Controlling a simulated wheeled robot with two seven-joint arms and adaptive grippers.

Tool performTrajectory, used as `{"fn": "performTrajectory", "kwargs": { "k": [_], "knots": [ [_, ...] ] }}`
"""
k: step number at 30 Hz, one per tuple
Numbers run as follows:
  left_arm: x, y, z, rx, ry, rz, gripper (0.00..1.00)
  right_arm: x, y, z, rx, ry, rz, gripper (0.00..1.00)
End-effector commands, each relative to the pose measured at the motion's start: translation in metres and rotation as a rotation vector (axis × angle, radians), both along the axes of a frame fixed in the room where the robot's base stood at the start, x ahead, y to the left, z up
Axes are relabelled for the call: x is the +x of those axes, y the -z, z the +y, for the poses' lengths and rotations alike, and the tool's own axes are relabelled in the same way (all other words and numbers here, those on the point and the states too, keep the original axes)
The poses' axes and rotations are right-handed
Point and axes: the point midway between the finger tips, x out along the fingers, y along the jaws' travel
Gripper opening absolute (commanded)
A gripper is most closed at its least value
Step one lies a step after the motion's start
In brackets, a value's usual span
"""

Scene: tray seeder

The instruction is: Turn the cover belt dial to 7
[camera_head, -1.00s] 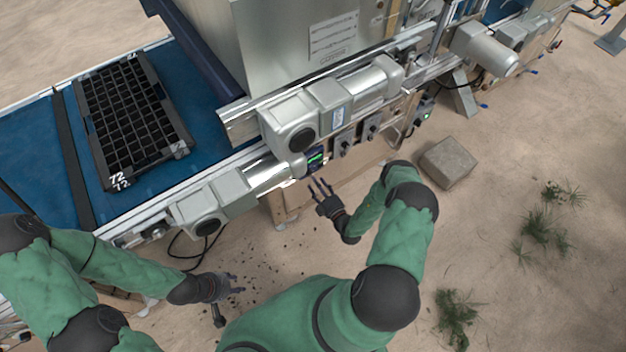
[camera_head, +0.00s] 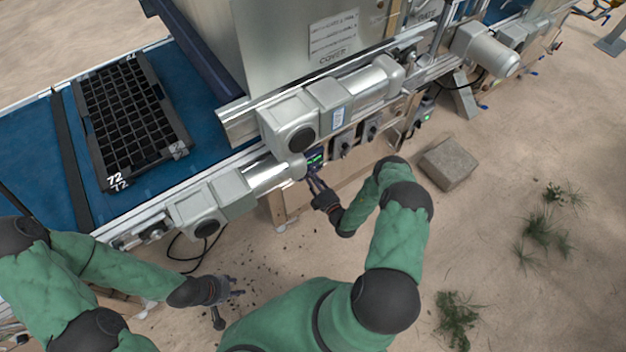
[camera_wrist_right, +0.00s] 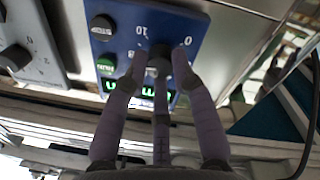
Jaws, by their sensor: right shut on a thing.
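A blue control panel (camera_head: 315,158) with a green lit display sits on the machine's side below the motors. In the right wrist view the panel (camera_wrist_right: 125,35) bears a dark round dial (camera_wrist_right: 159,54) with a printed scale; 10 and 0 are readable. My right gripper (camera_head: 313,176) is at the panel, and in the wrist view its fingers (camera_wrist_right: 158,78) are closed around the dial. The fingers hide part of the dial and scale, so I cannot read its setting. My left gripper (camera_head: 232,290) is open and empty, low over the sand, away from the panel.
Grey control boxes with knobs (camera_head: 344,143) sit right of the panel. Motors (camera_head: 292,125) jut out above it. A black seed tray (camera_head: 130,115) lies on the blue belt (camera_head: 35,150). A stone block (camera_head: 448,163) stands on the sand to the right.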

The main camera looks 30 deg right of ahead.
Motion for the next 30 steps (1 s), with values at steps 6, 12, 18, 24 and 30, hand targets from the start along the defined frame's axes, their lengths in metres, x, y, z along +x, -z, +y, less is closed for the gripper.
{"fn": "performTrajectory", "kwargs": {
  "k": [6, 12, 18, 24, 30],
  "knots": [
    [0.0, 0.006, 0.0, 0.0, 0.0, 0.0, 0.4, 0.0, 0.001, 0.001, -0.131, -0.003, -0.012, 0.0],
    [0.0, 0.012, 0.0, 0.0, 0.0, 0.0, 0.4, 0.0, 0.001, 0.001, -0.336, -0.004, -0.028, 0.0],
    [0.0, 0.014, 0.0, 0.0, 0.0, 0.0, 0.4, 0.0, 0.001, 0.002, -0.453, -0.005, -0.038, 0.0],
    [0.0, 0.014, 0.0, 0.0, 0.0, 0.0, 0.4, 0.0, 0.001, 0.002, -0.469, -0.006, -0.038, 0.0],
    [0.0, 0.014, 0.0, 0.0, 0.0, 0.0, 0.4, 0.0, 0.001, 0.003, -0.467, -0.005, -0.038, 0.38]
  ]
}}
